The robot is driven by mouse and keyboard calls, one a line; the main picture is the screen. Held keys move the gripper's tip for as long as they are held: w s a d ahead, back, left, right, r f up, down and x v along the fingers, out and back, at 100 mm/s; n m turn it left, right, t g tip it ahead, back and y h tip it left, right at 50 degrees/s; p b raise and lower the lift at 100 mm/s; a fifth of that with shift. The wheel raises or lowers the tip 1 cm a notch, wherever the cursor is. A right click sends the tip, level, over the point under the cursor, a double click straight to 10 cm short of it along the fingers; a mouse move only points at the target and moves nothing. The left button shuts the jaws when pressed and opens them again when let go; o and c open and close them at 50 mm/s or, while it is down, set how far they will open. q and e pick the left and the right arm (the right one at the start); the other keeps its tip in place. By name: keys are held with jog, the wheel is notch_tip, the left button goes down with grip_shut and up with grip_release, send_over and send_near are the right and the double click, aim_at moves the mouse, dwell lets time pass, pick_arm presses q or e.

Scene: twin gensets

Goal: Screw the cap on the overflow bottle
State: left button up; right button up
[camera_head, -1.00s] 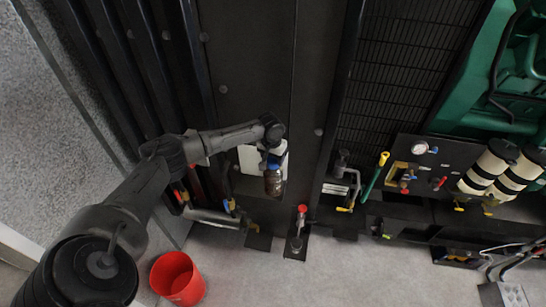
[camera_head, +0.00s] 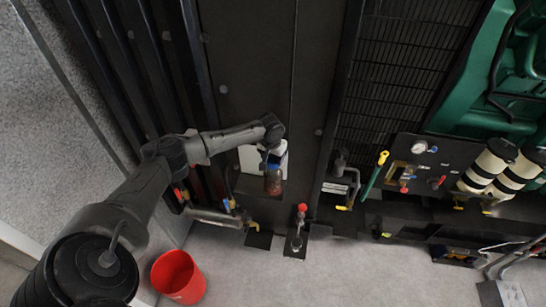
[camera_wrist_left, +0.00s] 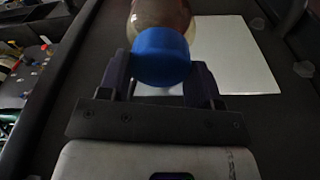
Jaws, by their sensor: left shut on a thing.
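The overflow bottle (camera_head: 273,184) is a clear bottle with brown contents, against the dark genset panel, just below the end of my left arm. Its body also shows at the top of the left wrist view (camera_wrist_left: 160,14). The blue cap (camera_wrist_left: 161,56) sits at the bottle's mouth, between my left gripper's fingers. My left gripper (camera_wrist_left: 160,68) is shut on the cap, one finger on each side. In the head view the left gripper (camera_head: 270,153) mostly hides the cap. The thread is hidden, so I cannot tell how tight the cap is. My right gripper is not in view.
A white plate (camera_wrist_left: 238,52) lies behind the bottle on the dark panel. A red-topped valve (camera_head: 301,208) stands to the right of the bottle. A red bucket (camera_head: 178,277) is on the floor at lower left. Open floor lies in front.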

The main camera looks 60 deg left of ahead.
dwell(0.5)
pick_arm(q)
jog(key=m, duration=0.3)
jog(key=shift+m, duration=0.3)
jog(key=shift+m+h, duration=0.3)
jog(key=shift+m, duration=0.2)
jog(key=m, duration=0.2)
jog(key=shift+m, duration=0.3)
jog(key=shift+m+h, duration=0.3)
jog(key=shift+m, duration=0.7)
jog(key=m, duration=0.4)
jog(key=shift+m, duration=0.3)
